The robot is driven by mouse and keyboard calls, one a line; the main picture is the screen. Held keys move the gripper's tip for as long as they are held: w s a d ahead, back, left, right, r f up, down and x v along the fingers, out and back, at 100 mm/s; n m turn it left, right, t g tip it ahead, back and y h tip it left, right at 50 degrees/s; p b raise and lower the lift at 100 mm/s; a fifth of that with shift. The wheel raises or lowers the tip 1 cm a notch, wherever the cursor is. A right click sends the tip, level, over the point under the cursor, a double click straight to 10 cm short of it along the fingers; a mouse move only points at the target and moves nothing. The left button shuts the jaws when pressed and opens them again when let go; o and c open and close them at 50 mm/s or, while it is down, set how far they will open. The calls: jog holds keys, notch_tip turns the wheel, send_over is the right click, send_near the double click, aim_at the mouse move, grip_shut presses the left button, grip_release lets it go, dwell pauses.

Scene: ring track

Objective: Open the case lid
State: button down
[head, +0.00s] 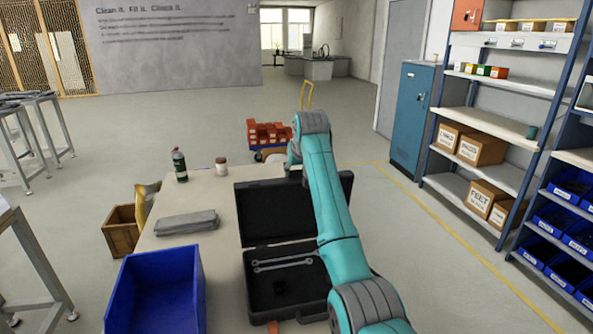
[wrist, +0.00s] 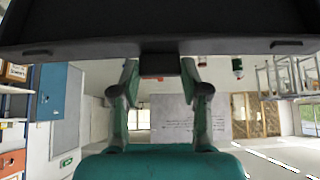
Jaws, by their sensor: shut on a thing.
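The black case stands open on the table, its base (head: 258,298) flat and its lid (head: 262,212) raised steeply behind it. Two wrenches (head: 283,264) lie in the base, with a small dark item nearer me. My arm crosses in front of the lid's right part, and the gripper is mostly hidden in the head view. In the wrist view, my gripper (wrist: 160,70) is shut on a dark block-like handle (wrist: 159,63) at the lid's edge. The lid (wrist: 150,18) fills the top of that view.
Shelving (head: 483,120) and a blue cabinet (head: 411,118) stand right, beyond open floor.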

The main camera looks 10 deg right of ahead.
jog(key=shift+r, duration=0.2)
jog(key=c, duration=0.8)
grip_release()
jog(key=shift+o, duration=1.2)
jog(key=shift+f, duration=0.1)
jog(key=shift+s, duration=0.1)
jog(key=v, duration=1.2)
